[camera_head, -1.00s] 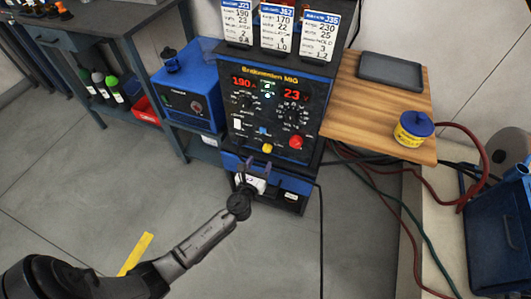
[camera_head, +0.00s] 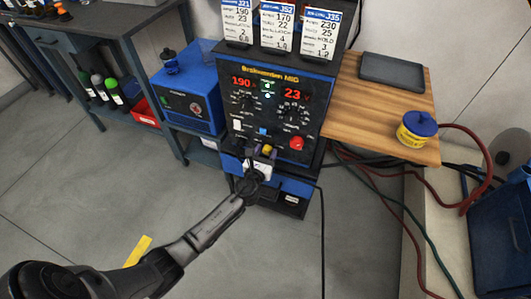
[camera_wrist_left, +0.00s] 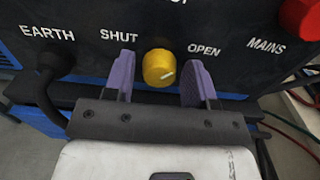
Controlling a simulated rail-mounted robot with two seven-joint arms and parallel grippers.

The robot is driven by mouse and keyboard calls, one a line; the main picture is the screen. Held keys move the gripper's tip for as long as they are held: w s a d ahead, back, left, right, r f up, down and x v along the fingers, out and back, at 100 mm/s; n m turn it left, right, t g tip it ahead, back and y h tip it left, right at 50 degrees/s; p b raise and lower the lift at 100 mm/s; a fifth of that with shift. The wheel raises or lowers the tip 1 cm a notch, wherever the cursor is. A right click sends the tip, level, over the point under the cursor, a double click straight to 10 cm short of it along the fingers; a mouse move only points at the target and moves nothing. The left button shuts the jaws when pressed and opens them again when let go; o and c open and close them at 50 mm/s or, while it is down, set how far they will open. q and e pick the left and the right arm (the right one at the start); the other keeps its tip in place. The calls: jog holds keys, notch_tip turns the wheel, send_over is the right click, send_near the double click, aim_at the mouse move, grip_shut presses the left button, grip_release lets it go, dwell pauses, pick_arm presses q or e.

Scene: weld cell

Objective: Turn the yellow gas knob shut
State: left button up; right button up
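The yellow gas knob (camera_wrist_left: 159,68) sits low on the black front panel of the welder (camera_head: 277,100), between the words SHUT and OPEN. Its pale pointer mark is angled up and right, toward OPEN. In the head view the knob (camera_head: 267,149) shows small, just at my left gripper's tips. My left gripper (camera_wrist_left: 160,82) is open, with one purple finger on each side of the knob and a visible gap on both sides. In the head view the left gripper (camera_head: 261,155) reaches the panel from below. My right gripper is in no view.
A red mains knob (camera_head: 296,143) is right of the yellow knob. A dark cable plugs in at EARTH (camera_wrist_left: 50,60) on the left. A wooden side shelf (camera_head: 350,110) holds a yellow tub (camera_head: 417,129) and a dark tray (camera_head: 392,72). Hoses hang at the right.

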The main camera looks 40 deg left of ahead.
pick_arm(q)
jog(key=c, duration=0.7)
jog(key=n+b, duration=0.1)
jog(key=n, duration=0.8)
jog(key=shift+a+n+b, duration=0.1)
jog(key=shift+n+b, duration=0.2)
jog(key=shift+b, duration=0.1)
jog(key=n, duration=0.4)
jog(key=shift+f, duration=0.1)
jog(key=shift+n, duration=2.1)
